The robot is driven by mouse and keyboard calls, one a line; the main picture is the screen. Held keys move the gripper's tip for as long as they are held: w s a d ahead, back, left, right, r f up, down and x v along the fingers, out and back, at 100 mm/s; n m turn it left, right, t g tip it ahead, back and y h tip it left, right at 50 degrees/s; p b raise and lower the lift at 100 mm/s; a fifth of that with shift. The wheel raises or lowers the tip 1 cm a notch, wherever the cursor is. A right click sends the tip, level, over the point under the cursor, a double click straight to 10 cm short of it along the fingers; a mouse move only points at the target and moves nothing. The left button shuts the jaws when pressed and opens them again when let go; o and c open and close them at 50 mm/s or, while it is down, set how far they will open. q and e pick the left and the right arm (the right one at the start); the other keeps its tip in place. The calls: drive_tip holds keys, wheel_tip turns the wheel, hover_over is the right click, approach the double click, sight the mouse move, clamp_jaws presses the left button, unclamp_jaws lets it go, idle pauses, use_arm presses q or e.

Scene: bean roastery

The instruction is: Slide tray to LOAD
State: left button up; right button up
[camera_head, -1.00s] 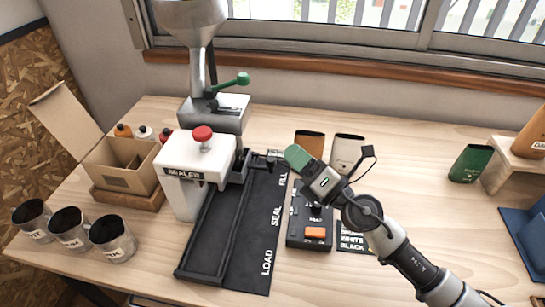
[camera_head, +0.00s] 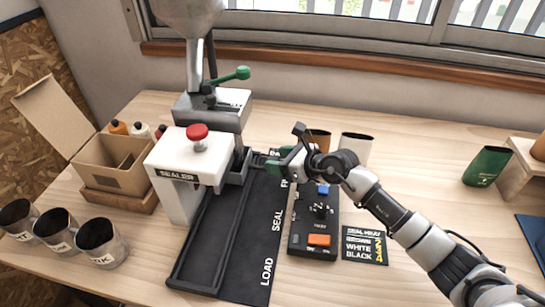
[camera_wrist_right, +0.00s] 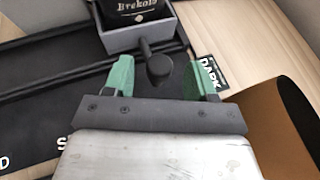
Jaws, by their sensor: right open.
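The tray is a small grey open box (camera_wrist_right: 148,36) holding a black bag (camera_wrist_right: 140,10) with white lettering. In the head view the tray (camera_head: 237,168) sits at the far end of the black track, by the FILL mark. LOAD (camera_head: 267,272) is printed at the near end, with SEAL between. A dark round knob (camera_wrist_right: 160,69) on a short stem sticks out from the tray. My right gripper (camera_wrist_right: 159,76) is open, its green fingers on either side of the knob with gaps visible. In the head view the right gripper (camera_head: 273,163) is beside the tray. My left gripper is not in view.
The white sealer (camera_head: 190,170) with a red knob stands over the track's left side. A control box (camera_head: 315,228) with an orange switch lies right of the track. Metal cups (camera_head: 100,240) and a cardboard box (camera_head: 112,165) are left. The near stretch of track is clear.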

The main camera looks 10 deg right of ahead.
drive_tip(key=shift+x, duration=1.25)
clamp_jaws()
